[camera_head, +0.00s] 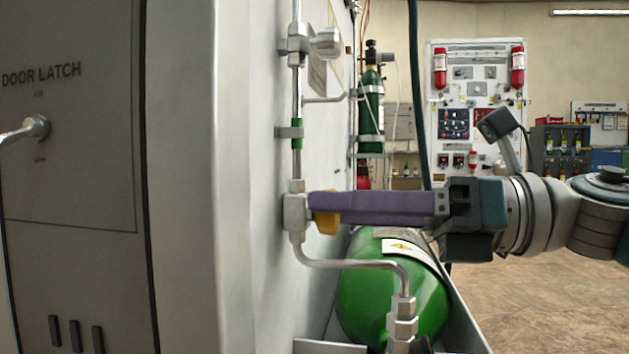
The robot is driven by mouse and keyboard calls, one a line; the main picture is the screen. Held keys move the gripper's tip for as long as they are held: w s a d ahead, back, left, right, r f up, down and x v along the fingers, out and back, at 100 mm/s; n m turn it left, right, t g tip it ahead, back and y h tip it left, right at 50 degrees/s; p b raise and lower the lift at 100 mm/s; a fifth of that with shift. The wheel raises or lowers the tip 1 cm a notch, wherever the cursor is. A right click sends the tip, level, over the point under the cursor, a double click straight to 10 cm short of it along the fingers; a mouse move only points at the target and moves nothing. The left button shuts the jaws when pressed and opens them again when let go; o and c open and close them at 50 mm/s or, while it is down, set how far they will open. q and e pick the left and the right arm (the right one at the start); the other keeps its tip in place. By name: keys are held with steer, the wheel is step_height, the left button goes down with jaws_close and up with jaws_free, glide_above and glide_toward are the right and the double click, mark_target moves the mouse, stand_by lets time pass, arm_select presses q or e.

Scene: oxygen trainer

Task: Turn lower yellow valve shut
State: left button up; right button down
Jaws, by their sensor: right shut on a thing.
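The lower yellow valve handle (326,224) sits on a silver valve body (295,213) in a vertical metal pipe line on the side of a grey cabinet. Only the handle's lower part shows; the purple fingers hide the rest. My right gripper (325,203) reaches in from the right, level, with its fingertips at the handle, shut on it. The fingers overlap in this view, so their gap is hidden. My left gripper is not in view.
A green gas cylinder (385,300) lies just below the gripper. A bent pipe (350,264) runs under the fingers. A silver knob (325,43) is higher on the pipe. The cabinet (180,180) fills the left. Open floor (560,300) lies at right.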

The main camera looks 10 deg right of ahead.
steer(key=shift+f+m+p, duration=0.1)
steer(key=shift+m+p, duration=3.25)
steer(key=shift+m, duration=1.75)
steer(key=shift+c, duration=1.8)
jaws_free()
